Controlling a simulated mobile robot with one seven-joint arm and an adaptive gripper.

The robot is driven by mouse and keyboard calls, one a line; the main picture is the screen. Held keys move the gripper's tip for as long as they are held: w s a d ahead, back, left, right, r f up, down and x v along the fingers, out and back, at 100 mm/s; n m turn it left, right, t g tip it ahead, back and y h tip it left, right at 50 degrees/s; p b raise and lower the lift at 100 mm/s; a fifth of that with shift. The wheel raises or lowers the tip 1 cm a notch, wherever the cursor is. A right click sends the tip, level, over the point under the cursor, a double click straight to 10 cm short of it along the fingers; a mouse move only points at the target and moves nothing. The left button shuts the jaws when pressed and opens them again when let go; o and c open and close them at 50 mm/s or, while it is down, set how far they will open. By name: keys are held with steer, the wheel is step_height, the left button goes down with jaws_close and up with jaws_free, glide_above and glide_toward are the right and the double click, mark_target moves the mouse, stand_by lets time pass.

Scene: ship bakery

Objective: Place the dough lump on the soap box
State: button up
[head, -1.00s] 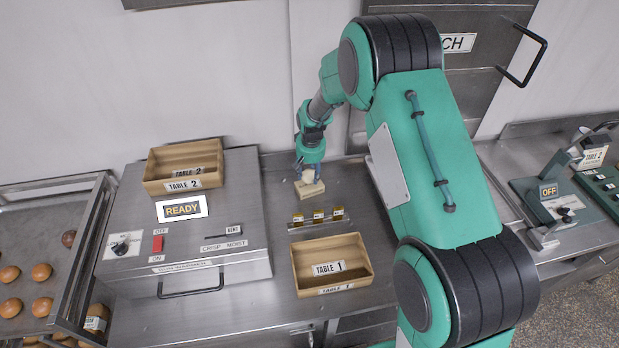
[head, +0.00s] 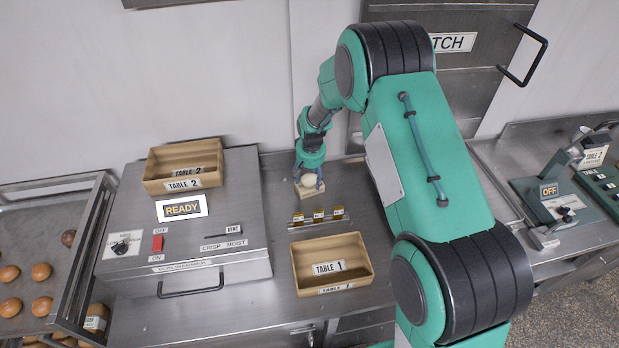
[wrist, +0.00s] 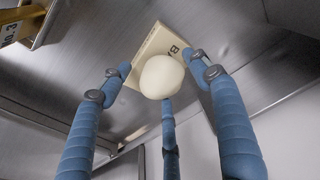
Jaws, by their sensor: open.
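The pale, round dough lump (head: 308,180) rests on the soap box (head: 312,193), a small cream block on the steel counter by the back wall. In the wrist view the dough lump (wrist: 162,77) lies over part of the soap box (wrist: 150,45), hiding some of its lettering. My gripper (head: 308,184) is around the lump from above. In the wrist view the blue fingers of my gripper (wrist: 163,80) are spread, with one on each side and one below in the picture. Visible gaps separate the side fingers from the lump.
A rack with several small labelled blocks (head: 318,217) stands just in front of the soap box. The Table 1 wooden box (head: 362,262) is nearer. An oven-like machine (head: 240,200) carrying the Table 2 box (head: 216,165) stands to the left.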

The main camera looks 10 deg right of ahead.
mark_target(310, 180)
steer(key=shift+r, duration=0.1)
step_height(310, 180, up, 12)
steer(key=s, duration=0.1)
steer(key=shift+s, duration=0.35)
stand_by(0.3)
stand_by(0.6)
